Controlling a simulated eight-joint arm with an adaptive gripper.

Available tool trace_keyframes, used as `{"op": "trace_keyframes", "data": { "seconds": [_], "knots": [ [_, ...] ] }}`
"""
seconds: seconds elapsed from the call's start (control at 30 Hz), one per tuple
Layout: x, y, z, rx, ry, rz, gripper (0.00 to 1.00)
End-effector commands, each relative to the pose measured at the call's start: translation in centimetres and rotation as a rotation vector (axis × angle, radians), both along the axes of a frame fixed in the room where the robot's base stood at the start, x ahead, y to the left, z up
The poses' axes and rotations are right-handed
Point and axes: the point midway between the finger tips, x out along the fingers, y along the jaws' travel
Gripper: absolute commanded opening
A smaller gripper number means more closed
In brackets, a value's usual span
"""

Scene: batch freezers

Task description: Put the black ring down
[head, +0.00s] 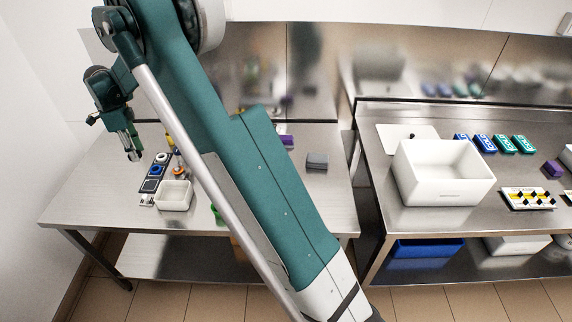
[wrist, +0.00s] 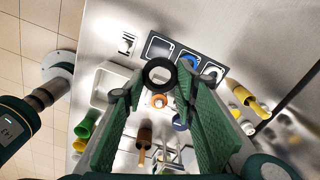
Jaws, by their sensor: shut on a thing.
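The black ring (wrist: 173,72) is held between the fingertips of my gripper (wrist: 158,78) in the wrist view. The ring appears above the table, near a dark panel of squares. The panel (wrist: 151,40) has a square with no ring on it, beside one with a blue ring (wrist: 190,62) and one with a white ring (wrist: 213,71). In the head view my gripper (head: 132,148) hangs at the left, above and behind the panel (head: 147,186). The black ring cannot be made out there.
A white bin (head: 175,196) stands right of the panel. An orange part (wrist: 158,101) and a yellow bottle (wrist: 246,97) stand close by, with green and yellow cups (wrist: 84,128) farther off. The table's front left (head: 85,210) is clear. A second table holds a big white box (head: 440,185).

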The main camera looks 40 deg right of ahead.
Motion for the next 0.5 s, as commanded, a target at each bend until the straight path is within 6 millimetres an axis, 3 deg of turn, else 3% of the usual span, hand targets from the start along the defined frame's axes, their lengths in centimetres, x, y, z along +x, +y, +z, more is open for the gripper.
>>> {"op": "trace_keyframes", "data": {
  "seconds": [0.27, 0.5],
  "knots": [
    [-0.1, 0.0, 4.8, 0.0, 0.0, 0.0, 0.2],
    [-0.8, -4.1, 4.9, 0.0, 0.0, -0.003, 0.2]
  ]
}}
